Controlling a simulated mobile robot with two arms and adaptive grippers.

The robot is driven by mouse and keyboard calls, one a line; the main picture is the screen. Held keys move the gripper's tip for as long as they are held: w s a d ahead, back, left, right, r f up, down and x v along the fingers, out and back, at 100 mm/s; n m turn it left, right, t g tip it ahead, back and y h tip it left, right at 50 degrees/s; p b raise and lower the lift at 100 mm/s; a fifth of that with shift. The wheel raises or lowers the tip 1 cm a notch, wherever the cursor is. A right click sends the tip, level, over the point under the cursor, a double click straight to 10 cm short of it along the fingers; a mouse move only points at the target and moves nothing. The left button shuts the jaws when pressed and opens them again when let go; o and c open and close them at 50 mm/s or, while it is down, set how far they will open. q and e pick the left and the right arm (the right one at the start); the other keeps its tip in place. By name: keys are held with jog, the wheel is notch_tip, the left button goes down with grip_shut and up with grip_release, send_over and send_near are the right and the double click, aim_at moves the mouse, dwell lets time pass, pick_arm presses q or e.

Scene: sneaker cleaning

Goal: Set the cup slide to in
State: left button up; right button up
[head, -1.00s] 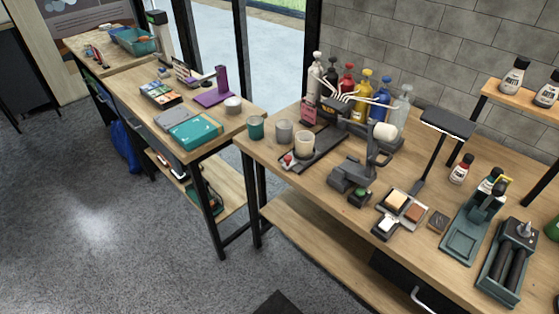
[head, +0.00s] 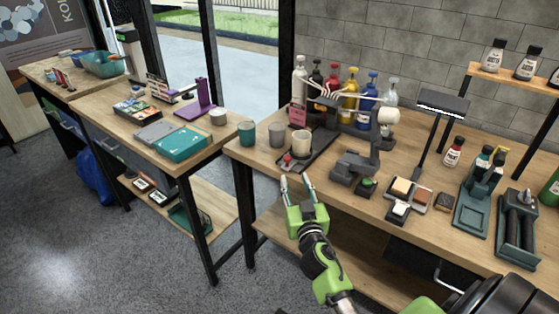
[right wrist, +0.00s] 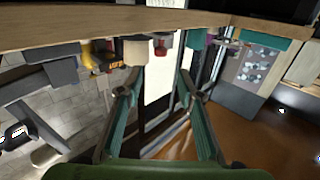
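The cup slide (head: 318,148) is a dark flat rail near the front edge of the right wooden table, in the head view. A cream cup (head: 300,143) stands upright on it. A red knob (head: 287,159) is at its front end. My right gripper (head: 297,183) is open and empty, just in front of the table edge and below the knob in the picture. The right wrist view is upside down; the red knob (right wrist: 160,48) and cream cup (right wrist: 135,50) show beyond the open fingers (right wrist: 160,88). My left gripper is out of view.
A grey cup (head: 276,134) and a teal cup (head: 246,133) stand left of the slide. A dark machine (head: 352,170) stands to its right, with pump bottles (head: 350,95) behind. Soap-like blocks (head: 400,188) lie further right. Floor in front is free.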

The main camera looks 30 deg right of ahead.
aim_at(288, 161)
jog(key=x, duration=1.2)
jog(key=shift+w, duration=0.15)
